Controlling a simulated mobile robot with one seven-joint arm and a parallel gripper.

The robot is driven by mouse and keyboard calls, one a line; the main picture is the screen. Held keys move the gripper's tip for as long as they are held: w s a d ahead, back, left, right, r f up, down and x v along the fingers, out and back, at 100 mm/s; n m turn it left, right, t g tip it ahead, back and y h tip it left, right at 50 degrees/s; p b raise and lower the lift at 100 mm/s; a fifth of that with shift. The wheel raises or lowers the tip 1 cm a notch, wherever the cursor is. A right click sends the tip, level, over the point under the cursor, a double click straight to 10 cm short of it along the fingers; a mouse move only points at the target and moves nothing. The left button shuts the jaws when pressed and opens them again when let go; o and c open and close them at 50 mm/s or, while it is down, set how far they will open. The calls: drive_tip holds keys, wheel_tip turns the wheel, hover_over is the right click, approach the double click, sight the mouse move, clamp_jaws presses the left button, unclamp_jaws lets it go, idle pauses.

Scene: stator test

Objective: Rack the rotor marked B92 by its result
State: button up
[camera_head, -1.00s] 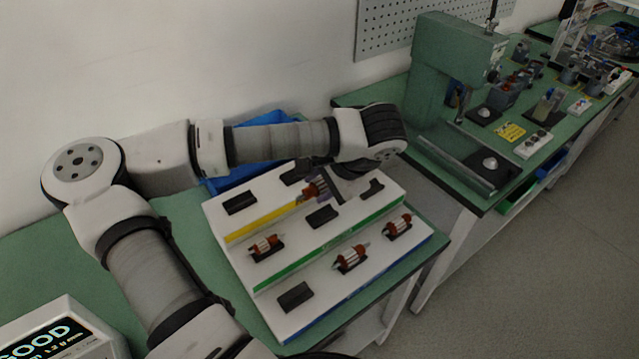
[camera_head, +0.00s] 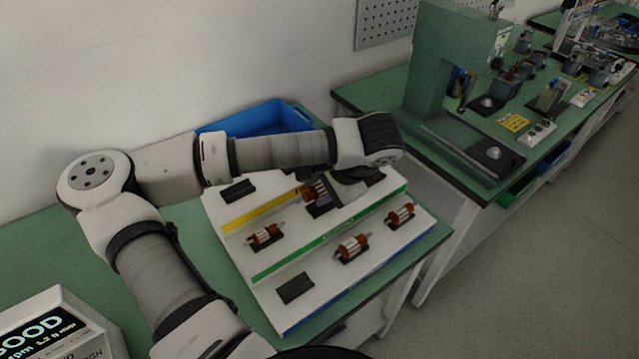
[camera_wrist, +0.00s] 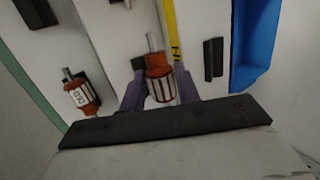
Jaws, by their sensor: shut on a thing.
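My gripper (camera_head: 318,194) is shut on an orange-and-silver rotor (camera_head: 312,190). The wrist view shows this held rotor (camera_wrist: 160,84) upright in the picture between the purple fingers (camera_wrist: 160,92). It is at the middle tier of the white stepped rack (camera_head: 325,300), just below the yellow strip (camera_head: 262,213). A dark cradle (camera_wrist: 138,63) shows partly beside it; I cannot tell whether they touch. No mark is readable on the held rotor. A similar rotor (camera_head: 265,236) lies at the left of the same tier. The display box (camera_head: 50,325) reads GOOD.
Two rotors, one central (camera_head: 352,247) and one right (camera_head: 400,214), lie on the bottom tier above the blue strip. An empty cradle (camera_head: 295,288) is left of them. A green strip (camera_head: 300,256) edges the middle tier. A blue bin (camera_head: 262,118) stands behind; a green press (camera_head: 445,60) is right.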

sight(313, 211)
drive_tip(key=shift+f+b, duration=0.4)
drive_tip(key=shift+f, duration=0.2)
drive_tip(key=shift+f+b, duration=0.2)
drive_tip(key=shift+b, duration=0.3)
drive_tip(key=shift+f+b, duration=0.35)
drive_tip(key=shift+b, duration=0.05)
drive_tip(key=shift+f, duration=0.25)
drive_tip(key=shift+s+f+b, duration=0.45)
drive_tip(key=shift+f+b, duration=0.35)
drive_tip(key=shift+b, duration=0.6)
drive_tip(key=o, duration=1.1)
drive_tip(key=shift+c, duration=0.2)
drive_tip(key=shift+o, duration=0.2)
drive_tip(key=shift+d+r, duration=0.3)
drive_tip(key=shift+r, duration=0.1)
drive_tip(key=shift+o, duration=0.6)
drive_tip(key=b+v, duration=0.2)
drive_tip(key=v, duration=1.2)
drive_tip(key=shift+w+a+r, duration=0.15)
drive_tip(key=shift+a+r, duration=0.15)
drive_tip(key=shift+r, duration=0.05)
